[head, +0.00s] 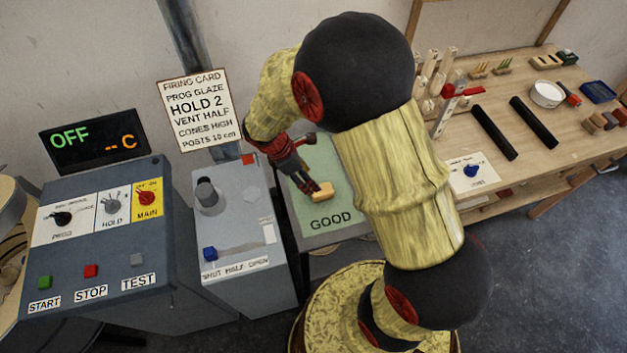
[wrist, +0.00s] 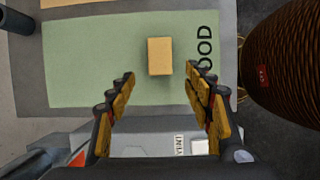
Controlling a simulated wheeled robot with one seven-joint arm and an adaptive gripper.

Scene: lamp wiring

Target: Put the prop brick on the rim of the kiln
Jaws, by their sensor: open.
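A small tan block, which looks like the prop brick (head: 322,191), lies on the green GOOD mat (head: 318,160). In the wrist view the brick (wrist: 160,56) lies flat near the lettering, with bare mat around it. My gripper (head: 311,188) is open, pointing down over the mat close to the brick. In the wrist view my gripper (wrist: 160,74) has its fingers apart and empty, the brick showing just past and between the tips. I cannot tell the exact height of the tips. A pale round body at the left edge may be the kiln (head: 12,210); most of it is cut off.
A grey control box (head: 100,240) with buttons and a display stands at left. A grey vent box (head: 238,225) with a post and blue knob stands beside the mat. The wooden bench (head: 560,145) at right carries black bars, a white bowl (head: 547,94) and small blocks.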

